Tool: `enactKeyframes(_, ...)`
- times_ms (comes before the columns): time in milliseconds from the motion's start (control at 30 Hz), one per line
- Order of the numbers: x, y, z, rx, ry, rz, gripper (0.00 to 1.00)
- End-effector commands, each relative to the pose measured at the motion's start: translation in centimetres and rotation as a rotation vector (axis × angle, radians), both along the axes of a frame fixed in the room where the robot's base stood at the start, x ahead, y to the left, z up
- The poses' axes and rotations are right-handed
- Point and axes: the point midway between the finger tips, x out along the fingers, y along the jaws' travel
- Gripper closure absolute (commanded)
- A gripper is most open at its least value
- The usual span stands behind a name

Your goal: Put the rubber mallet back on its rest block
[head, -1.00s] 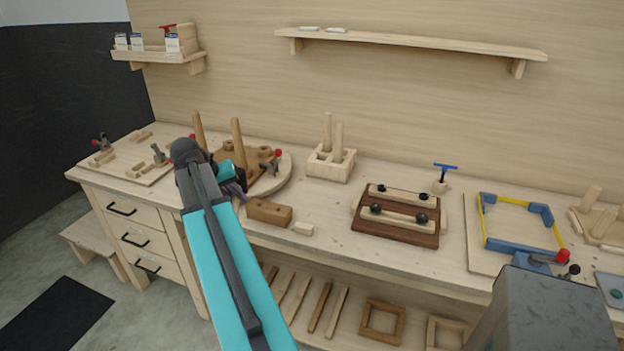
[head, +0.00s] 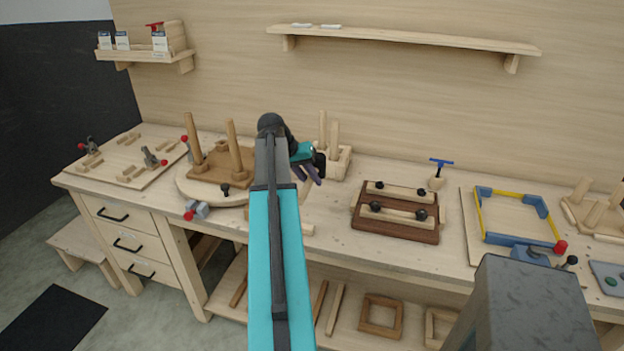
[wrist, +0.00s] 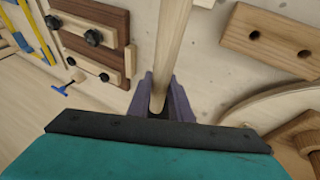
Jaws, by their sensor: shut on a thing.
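My gripper (head: 312,172) is over the bench, left of the middle. In the wrist view its purple fingers (wrist: 160,103) are shut on a round pale wooden handle (wrist: 170,50), which I take to be the mallet's. The handle runs away from the fingers to the top edge of the picture. The mallet's head does not show in either view. A brown block with two holes (wrist: 275,40) lies on the bench beside the handle, apart from it. I cannot tell which block is the rest.
A dark board with pale bars and black knobs (head: 397,212) lies to the right. A pegged block (head: 338,165) stands behind my gripper. A round base with two upright dowels (head: 215,165) is to the left. Bare bench shows in front of the dark board.

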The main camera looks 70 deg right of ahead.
Motion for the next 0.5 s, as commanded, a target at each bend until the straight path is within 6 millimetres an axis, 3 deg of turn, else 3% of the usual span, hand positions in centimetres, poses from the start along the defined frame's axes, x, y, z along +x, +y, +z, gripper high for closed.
enactKeyframes(133, -0.97, -0.49, 0.10, -0.001, 0.000, -0.017, 1.00)
enactKeyframes(500, -1.22, -0.60, 0.03, -0.001, 0.001, -0.021, 1.00)
